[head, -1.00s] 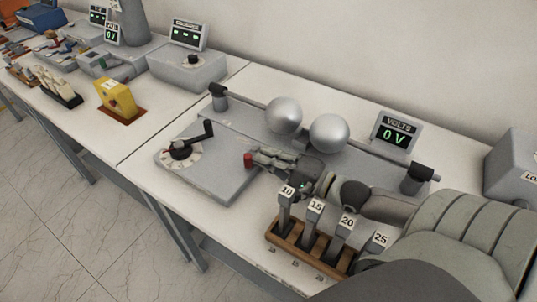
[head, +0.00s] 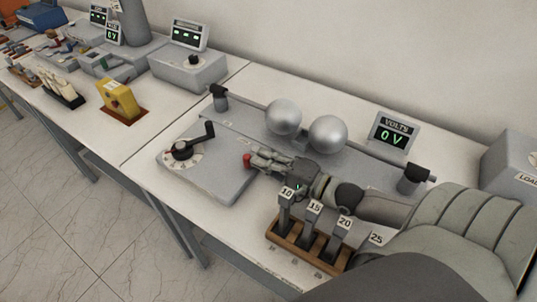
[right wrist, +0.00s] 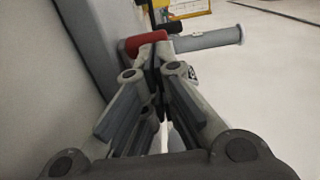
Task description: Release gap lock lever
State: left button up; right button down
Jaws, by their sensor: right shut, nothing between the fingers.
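The red-tipped lever (head: 247,159) is on the grey sphere-gap base (head: 215,185), just beyond my right gripper's fingertips. My right gripper (head: 258,162) is shut with nothing held, low over the base and pointing left. In the right wrist view its fingers (right wrist: 156,50) come together right at the red part (right wrist: 143,41); I cannot tell whether they touch it. A grey cylinder (right wrist: 212,39) extends to the right there. Much of the lever's shaft is hidden by the gripper. My left gripper is not in view.
Two metal spheres (head: 327,136) and the volts display (head: 393,133), reading 0 V, stand behind the gripper. A black crank (head: 195,143) is on the left of the base. A wooden rack (head: 290,246) with numbered blocks stands in front, below my right arm.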

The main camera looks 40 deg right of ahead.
jog(key=shift+w+a+r+m+t+h+p, duration=0.2)
jog(key=shift+a+m+t+h+p, duration=0.25)
jog(key=shift+m+h+p, duration=0.45)
jog(key=shift+a+n+p, duration=0.25)
jog(key=shift+n+p, duration=0.05)
jog(key=shift+p, duration=0.2)
jog(key=shift+w+f, duration=0.15)
jog(key=shift+a+p, duration=0.15)
jog(key=shift+p, duration=0.15)
jog(key=shift+w+a, duration=0.25)
jog(key=shift+a, duration=0.15)
jog(key=shift+f, duration=0.1)
dwell(0.7)
